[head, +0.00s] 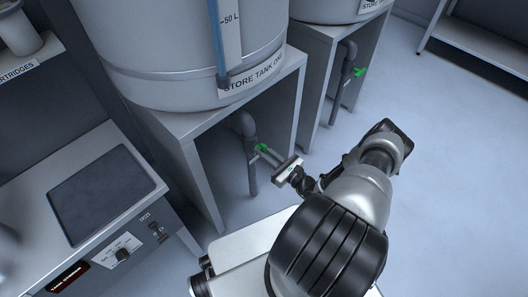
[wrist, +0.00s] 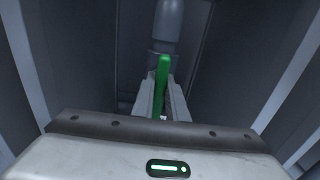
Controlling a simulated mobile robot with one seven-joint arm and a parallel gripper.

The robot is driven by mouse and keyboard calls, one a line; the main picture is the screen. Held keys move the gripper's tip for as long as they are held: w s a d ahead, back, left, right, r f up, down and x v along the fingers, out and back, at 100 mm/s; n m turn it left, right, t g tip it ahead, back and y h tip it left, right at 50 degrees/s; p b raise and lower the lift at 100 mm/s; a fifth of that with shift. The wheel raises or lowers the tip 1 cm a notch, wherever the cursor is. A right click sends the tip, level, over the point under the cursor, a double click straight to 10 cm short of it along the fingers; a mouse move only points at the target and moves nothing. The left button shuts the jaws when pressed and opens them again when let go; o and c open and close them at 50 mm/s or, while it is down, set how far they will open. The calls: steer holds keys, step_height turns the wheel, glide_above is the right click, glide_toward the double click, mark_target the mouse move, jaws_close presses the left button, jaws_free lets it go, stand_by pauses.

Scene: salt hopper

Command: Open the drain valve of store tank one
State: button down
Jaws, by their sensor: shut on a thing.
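Store tank one (head: 180,50) is a large grey drum on a grey stand, with its name on a label (head: 252,84). A dark drain pipe (head: 250,150) comes down from under it inside the stand's open front. The green handle of its drain valve (head: 262,148) sticks out toward me. My gripper (head: 268,155) is at the handle, and its fingers (wrist: 162,108) are shut on the green handle (wrist: 162,80) in the wrist view. The pipe (wrist: 166,25) stands just behind the handle there. The fingers hide part of the handle.
Store tank two's stand (head: 320,60) is to the right, with a pipe and another green valve handle (head: 360,72). A bench with a dark plate (head: 100,193) and a knob panel is at the left. The stand's side walls flank my gripper. Open floor (head: 460,150) lies at the right.

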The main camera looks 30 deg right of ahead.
steer(key=c, duration=1.8)
jaws_free()
steer(key=shift+o, duration=0.2)
steer(key=v, duration=1.7)
steer(key=shift+s, duration=0.2)
steer(key=shift+d+r, duration=0.1)
steer(key=shift+r, duration=0.05)
